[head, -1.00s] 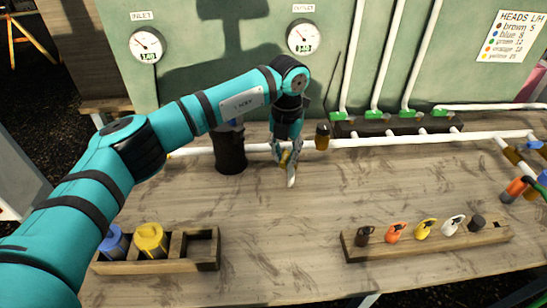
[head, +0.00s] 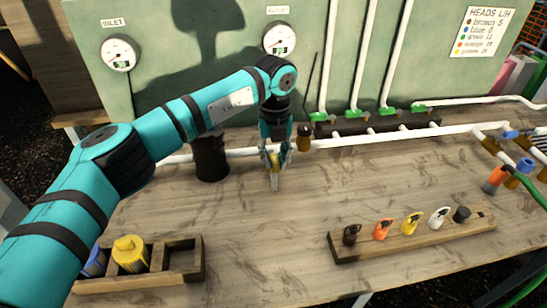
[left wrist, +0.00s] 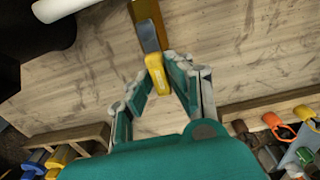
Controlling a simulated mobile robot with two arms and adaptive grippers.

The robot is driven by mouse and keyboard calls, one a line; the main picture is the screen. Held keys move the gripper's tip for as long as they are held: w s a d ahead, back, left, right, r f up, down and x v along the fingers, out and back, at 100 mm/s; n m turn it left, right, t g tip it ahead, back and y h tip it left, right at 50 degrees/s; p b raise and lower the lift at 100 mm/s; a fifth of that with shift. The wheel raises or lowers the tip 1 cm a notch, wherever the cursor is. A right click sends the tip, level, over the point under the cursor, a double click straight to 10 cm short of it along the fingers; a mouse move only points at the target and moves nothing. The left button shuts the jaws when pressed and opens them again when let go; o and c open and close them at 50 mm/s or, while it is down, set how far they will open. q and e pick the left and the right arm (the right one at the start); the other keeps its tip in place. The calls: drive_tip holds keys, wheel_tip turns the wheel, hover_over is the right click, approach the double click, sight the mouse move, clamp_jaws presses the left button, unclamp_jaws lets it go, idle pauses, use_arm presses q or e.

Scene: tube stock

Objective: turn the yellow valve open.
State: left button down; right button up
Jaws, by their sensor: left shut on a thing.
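The yellow valve (left wrist: 157,75) shows in the left wrist view as a yellow lever handle with a grey stem and a brass-coloured body above it. In the head view only a small yellow part of it (head: 273,158) shows between my fingers, by the white pipe along the back of the table. My left gripper (head: 275,182) points down there, its fingers on both sides of the handle, shut on it. In the left wrist view the fingers (left wrist: 160,92) flank the handle's lower end. My right gripper is not in view.
A dark cylinder (head: 211,158) stands left of the gripper, and a black-topped brass fitting (head: 304,138) sits close right. Green-handled valves (head: 384,112) line the back. A wooden rack (head: 420,240) with coloured hooked pieces and a wooden tray (head: 188,282) stand in front. The middle tabletop is clear.

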sight(275, 160)
use_arm(q)
drive_tip(key=c, duration=1.2)
unclamp_jaws()
drive_tip(key=shift+c, duration=0.2)
wheel_tip(275, 160, up, 12)
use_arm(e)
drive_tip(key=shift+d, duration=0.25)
use_arm(q)
drive_tip(key=shift+r, duration=0.1)
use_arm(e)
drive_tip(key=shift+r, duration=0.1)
